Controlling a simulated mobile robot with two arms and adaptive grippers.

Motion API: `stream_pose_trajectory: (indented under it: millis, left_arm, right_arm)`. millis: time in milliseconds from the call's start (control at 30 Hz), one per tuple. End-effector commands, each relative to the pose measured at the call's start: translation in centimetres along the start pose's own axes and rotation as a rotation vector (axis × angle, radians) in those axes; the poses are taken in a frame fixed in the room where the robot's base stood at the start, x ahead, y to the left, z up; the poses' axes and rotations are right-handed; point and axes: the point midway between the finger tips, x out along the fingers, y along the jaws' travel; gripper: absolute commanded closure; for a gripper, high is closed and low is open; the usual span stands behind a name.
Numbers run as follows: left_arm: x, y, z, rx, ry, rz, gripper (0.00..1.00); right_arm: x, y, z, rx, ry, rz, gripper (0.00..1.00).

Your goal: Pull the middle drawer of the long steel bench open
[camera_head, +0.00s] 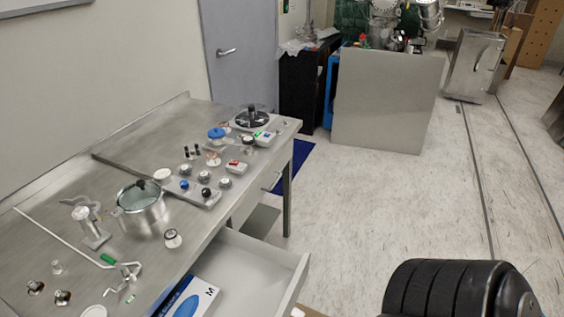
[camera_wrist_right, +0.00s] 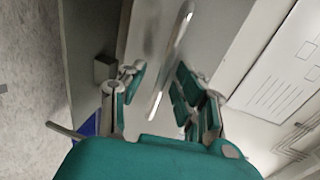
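The long steel bench (camera_head: 130,130) runs along the left wall in the head view. One of its drawers (camera_head: 262,262) stands pulled out at the bottom of that view, with a white and blue box (camera_head: 190,300) inside. Farther along the bench front, a small drawer handle (camera_head: 272,181) shows on a shut front. In the right wrist view my right gripper (camera_wrist_right: 163,88) has its teal fingers apart, with a silver bar handle (camera_wrist_right: 172,60) between them on a grey front. Gaps show beside the bar. My left gripper is not in view.
The bench top holds a glass-lidded pot (camera_head: 141,208), a metal rod with green pieces (camera_head: 107,259) and several small knobs and parts. A grey panel (camera_head: 385,100) stands upright beyond the bench.

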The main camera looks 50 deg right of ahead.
Motion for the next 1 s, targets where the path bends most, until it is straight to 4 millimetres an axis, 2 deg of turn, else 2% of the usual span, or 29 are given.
stream_pose_trajectory:
  millis: [167,400,600,800,1000]
  left_arm:
    - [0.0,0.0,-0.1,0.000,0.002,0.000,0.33]
    - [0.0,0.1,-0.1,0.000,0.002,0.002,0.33]
    - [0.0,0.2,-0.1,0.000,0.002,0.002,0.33]
    - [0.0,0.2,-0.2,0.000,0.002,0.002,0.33]
    - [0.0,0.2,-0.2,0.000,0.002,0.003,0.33]
  right_arm:
    - [-1.7,0.1,0.0,-0.001,-0.001,0.003,0.68]
    - [-6.8,0.1,0.0,0.000,-0.001,0.006,0.68]
    - [-10.3,0.1,0.0,-0.001,-0.001,0.004,0.68]
    - [-11.9,0.1,0.0,-0.001,0.000,0.002,0.68]
    - [-12.0,0.0,0.0,-0.001,0.000,0.000,0.68]
